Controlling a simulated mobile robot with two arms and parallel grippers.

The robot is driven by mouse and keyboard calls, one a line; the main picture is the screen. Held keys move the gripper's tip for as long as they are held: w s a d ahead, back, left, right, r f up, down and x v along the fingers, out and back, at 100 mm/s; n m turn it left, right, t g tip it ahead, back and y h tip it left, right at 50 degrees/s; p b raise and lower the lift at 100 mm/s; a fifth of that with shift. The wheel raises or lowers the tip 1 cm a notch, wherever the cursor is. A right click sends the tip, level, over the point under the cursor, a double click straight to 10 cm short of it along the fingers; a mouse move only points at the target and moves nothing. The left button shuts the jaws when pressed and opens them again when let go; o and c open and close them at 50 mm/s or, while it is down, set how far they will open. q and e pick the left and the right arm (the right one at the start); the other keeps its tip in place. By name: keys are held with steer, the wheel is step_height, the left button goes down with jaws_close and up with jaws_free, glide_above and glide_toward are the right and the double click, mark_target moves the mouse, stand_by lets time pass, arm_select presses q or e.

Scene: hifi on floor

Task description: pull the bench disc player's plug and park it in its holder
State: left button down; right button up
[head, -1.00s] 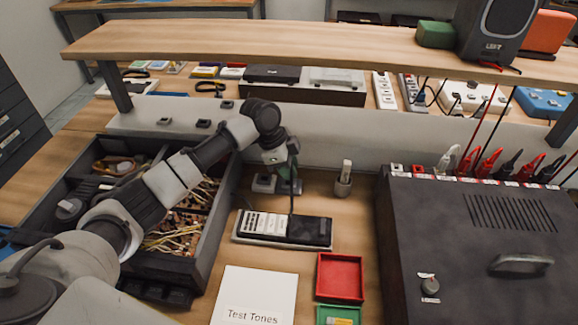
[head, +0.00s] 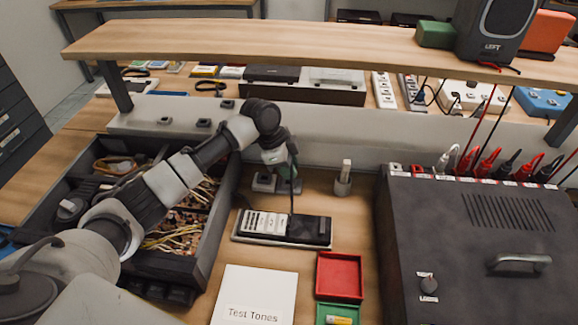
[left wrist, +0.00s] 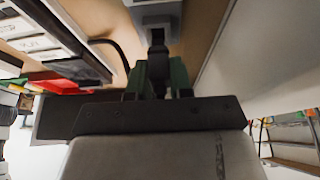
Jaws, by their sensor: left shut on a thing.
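My left gripper (head: 284,172) is shut on a black plug, which shows between its green fingers in the left wrist view (left wrist: 157,42). The plug is at a small grey holder block (head: 289,187) at the back of the bench, also seen in the left wrist view (left wrist: 155,12). I cannot tell whether the plug is seated in it. My right gripper is not in view.
A dark parts tray with wires (head: 212,225) lies left, under my left arm. A large black case (head: 465,240) stands right. A red tray (head: 340,276) and a "Test Tones" card (head: 254,296) lie in front. A wooden shelf (head: 300,45) spans above.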

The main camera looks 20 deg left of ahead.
arm_select(q)
steer(key=shift+f+b, duration=0.3)
steer(key=shift+f, duration=0.65)
stand_by(0.7)
stand_by(0.4)
steer(key=c, duration=0.9)
jaws_free()
steer(key=shift+c, duration=0.2)
steer(key=shift+r, duration=0.1)
steer(key=d+p+v, duration=0.1)
steer(key=p+v, duration=0.4)
steer(key=v, duration=1)
steer(key=shift+d+r, duration=0.2)
steer(key=shift+r, duration=0.25)
steer(key=shift+w, duration=0.15)
